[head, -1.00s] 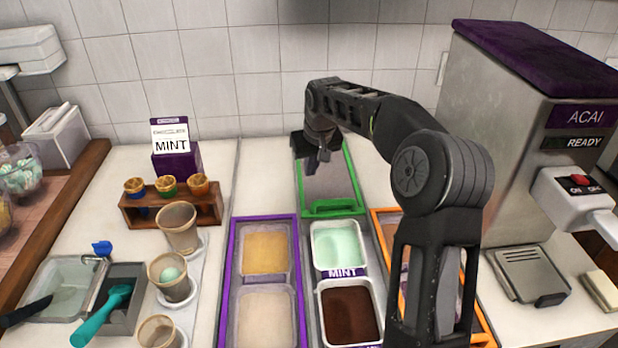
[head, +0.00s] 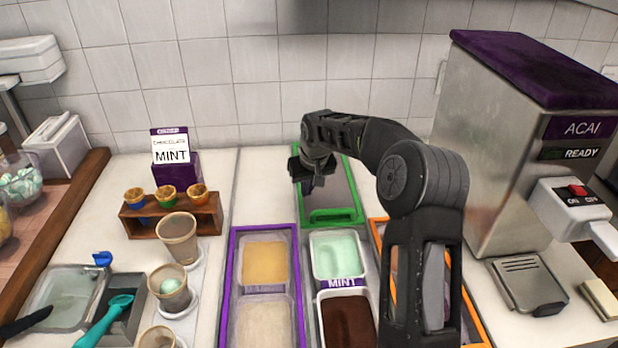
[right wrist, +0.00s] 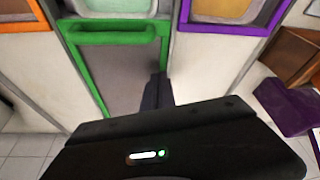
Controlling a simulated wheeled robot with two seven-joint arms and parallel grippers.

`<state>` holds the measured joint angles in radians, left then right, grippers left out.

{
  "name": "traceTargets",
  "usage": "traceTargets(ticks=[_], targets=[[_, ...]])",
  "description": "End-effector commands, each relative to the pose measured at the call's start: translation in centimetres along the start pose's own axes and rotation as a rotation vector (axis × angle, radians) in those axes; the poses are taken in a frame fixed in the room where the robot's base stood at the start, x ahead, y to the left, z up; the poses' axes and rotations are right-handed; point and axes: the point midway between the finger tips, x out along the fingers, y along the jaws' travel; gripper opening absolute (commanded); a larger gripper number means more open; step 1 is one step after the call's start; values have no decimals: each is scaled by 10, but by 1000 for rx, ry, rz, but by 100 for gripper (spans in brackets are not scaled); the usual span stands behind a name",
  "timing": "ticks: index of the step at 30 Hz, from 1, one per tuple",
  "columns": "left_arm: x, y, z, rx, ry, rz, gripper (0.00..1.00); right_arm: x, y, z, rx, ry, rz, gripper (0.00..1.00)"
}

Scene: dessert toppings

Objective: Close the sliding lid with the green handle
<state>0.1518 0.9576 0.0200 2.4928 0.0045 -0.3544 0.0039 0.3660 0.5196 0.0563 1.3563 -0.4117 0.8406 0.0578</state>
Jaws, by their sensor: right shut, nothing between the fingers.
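The sliding lid with the green handle (head: 332,217) is pushed back, behind the mint tub (head: 337,256) and the brown tub (head: 347,322), which both lie uncovered. The green frame and handle also show at the top of the right wrist view (right wrist: 115,34). My right gripper (head: 308,184) is shut and empty. It hangs over the left rear part of the lid, behind the handle. In the right wrist view its fingers (right wrist: 157,90) point toward the lid's side edge; whether they touch it I cannot tell. My left gripper is not in view.
A purple-framed compartment (head: 232,290) lies to the left and an orange-framed one (head: 474,322) to the right, partly hidden by my right arm. The acai machine (head: 490,150) stands at right. Cups (head: 178,238) and a cone holder (head: 172,217) stand left.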

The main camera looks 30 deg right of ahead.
Motion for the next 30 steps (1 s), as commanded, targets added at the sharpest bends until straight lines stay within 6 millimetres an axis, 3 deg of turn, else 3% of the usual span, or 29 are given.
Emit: traceTargets(ticks=[5,15,30], targets=[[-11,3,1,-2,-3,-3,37,38,0,0,1,-4,-1,0],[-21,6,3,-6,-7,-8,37,26,0,35,0,0,0,0],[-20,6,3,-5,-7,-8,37,26,0,38,1,1,0,0]])
